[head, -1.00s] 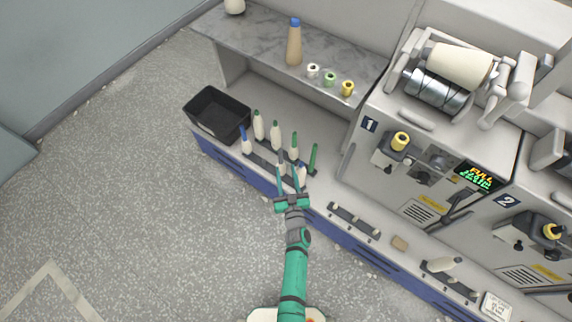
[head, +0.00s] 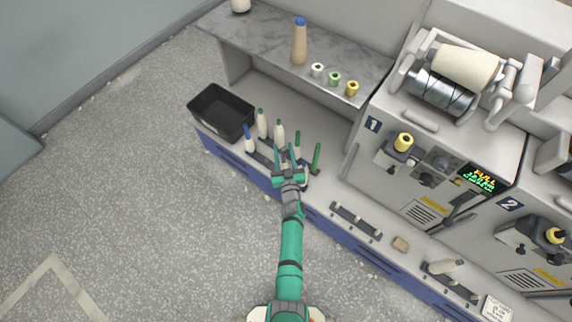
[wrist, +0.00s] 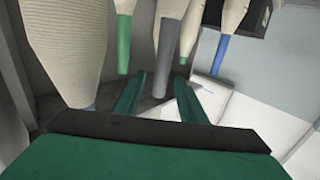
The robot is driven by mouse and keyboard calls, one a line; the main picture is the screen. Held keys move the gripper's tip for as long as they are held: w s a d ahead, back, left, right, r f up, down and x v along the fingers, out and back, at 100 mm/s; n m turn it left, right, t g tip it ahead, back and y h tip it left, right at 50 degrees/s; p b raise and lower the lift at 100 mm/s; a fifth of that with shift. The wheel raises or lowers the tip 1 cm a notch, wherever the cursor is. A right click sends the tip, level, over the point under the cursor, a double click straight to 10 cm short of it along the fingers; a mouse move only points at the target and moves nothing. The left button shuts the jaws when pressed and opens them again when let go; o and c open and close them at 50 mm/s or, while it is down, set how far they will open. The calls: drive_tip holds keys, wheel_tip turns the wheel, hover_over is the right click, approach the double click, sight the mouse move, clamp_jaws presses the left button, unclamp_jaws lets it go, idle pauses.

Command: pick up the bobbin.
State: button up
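The bobbins stand upright in two rows on pegs on the low ledge. A grey-tipped cream bobbin (wrist: 152,77) shows in the wrist view between my fingers; in the head view my gripper mostly hides it. My gripper (head: 286,153) is open, its green fingers on either side of the grey tip, with visible gaps. A large blue-tipped cream bobbin (wrist: 62,50) is close at the left of the wrist view. Other cream bobbins include a blue-tipped one (head: 249,140) and green-tipped ones (head: 262,125) (head: 280,132).
A black bin (head: 222,112) is left of the bobbins. A bare green tube (head: 316,157) stands at the right end. The machine (head: 375,140) rises to the right. A shelf (head: 270,40) with a tan cone and small spools is behind.

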clamp_jaws()
drive_tip(key=shift+r, duration=0.1)
